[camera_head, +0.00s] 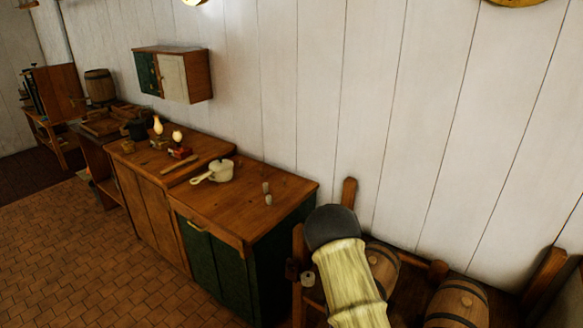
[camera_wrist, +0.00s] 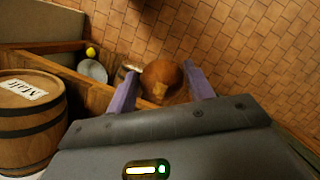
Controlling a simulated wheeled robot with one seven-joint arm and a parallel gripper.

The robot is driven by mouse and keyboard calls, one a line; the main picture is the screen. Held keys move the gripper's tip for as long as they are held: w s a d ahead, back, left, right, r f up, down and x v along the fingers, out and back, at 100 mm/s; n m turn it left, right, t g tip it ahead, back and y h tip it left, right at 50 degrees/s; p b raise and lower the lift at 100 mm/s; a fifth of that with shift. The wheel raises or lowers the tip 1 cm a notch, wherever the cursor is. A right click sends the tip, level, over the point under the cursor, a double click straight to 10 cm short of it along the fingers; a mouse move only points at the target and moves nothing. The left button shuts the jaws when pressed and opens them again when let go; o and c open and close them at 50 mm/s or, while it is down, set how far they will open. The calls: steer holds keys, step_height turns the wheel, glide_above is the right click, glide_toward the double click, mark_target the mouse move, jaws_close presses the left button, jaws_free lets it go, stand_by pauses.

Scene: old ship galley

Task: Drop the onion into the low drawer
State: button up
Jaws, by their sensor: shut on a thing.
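The onion (camera_wrist: 161,76), round and orange-brown, sits between the two purple fingers of my gripper (camera_wrist: 162,88) in the wrist view. My gripper is shut on it, and tiled floor shows beyond. In the head view my arm reaches out at the lower right, and the gripper and onion cannot be made out there. A drawer front (camera_head: 214,236) with a pale handle lies under the top of the green-sided counter, left of my arm, and looks shut. I cannot tell for certain whether this is the low drawer.
In the wrist view a labelled barrel (camera_wrist: 32,105) stands at the left beside a wooden frame with a grey dish (camera_wrist: 93,70) and a yellow thing (camera_wrist: 91,51). Tiled floor (camera_head: 100,260) is clear at the left.

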steer(key=x, duration=1.5)
steer(key=shift+f, duration=0.1)
